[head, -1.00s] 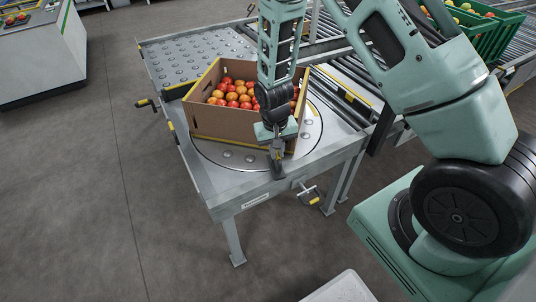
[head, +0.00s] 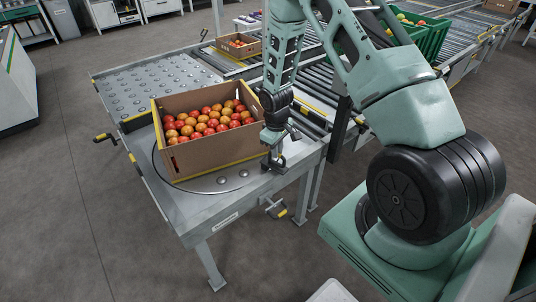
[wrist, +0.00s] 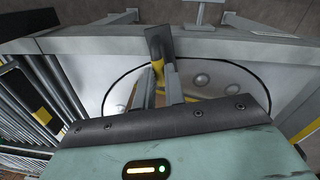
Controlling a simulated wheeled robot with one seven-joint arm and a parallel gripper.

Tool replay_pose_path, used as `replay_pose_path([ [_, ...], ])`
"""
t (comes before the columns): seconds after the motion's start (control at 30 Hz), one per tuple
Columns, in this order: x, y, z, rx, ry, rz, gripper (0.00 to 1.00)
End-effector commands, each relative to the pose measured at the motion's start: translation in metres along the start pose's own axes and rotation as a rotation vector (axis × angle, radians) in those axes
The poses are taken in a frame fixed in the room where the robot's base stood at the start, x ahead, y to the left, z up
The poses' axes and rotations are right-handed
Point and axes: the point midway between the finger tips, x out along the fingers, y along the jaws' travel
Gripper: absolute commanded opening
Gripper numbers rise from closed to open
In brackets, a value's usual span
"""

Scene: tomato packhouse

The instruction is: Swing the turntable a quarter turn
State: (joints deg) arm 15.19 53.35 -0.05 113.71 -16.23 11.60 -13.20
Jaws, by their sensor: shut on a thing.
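The turntable (head: 200,184) is a round steel plate with ball rollers, set flush in a metal table. An open cardboard box (head: 215,150) of red and orange tomatoes stands on it, its long side towards the front. My gripper (head: 273,163) is low at the right front rim of the turntable, beside the box. In the wrist view its fingers (wrist: 163,92) are shut on a grey handle (wrist: 160,42) with a yellow part at the turntable's rim. The turntable also shows there (wrist: 225,82). The fingertips' exact contact is partly hidden.
Ball-roller plates (head: 150,90) lie behind the turntable. A roller conveyor (head: 322,85) runs off to the right, with a green crate (head: 425,45) on it. A smaller tomato box (head: 238,46) stands at the back.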

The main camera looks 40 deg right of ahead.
Motion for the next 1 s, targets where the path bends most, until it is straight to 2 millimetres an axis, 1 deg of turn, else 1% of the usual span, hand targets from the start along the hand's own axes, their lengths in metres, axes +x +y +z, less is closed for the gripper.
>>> replay_pose_path([
  [0.03, -0.001, 0.01, 0.001, -0.018, 0.001, 0.001, 0.0],
  [0.2, 0.001, 0.035, -0.001, -0.1, 0.007, 0.001, 0.0],
  [0.5, 0.004, 0.068, -0.006, -0.218, 0.015, 0.001, 0.0],
  [0.7, 0.004, 0.082, -0.01, -0.265, 0.018, 0.001, 0.0],
  [1.0, 0.005, 0.09, -0.013, -0.296, 0.02, 0.003, 0.0],
])
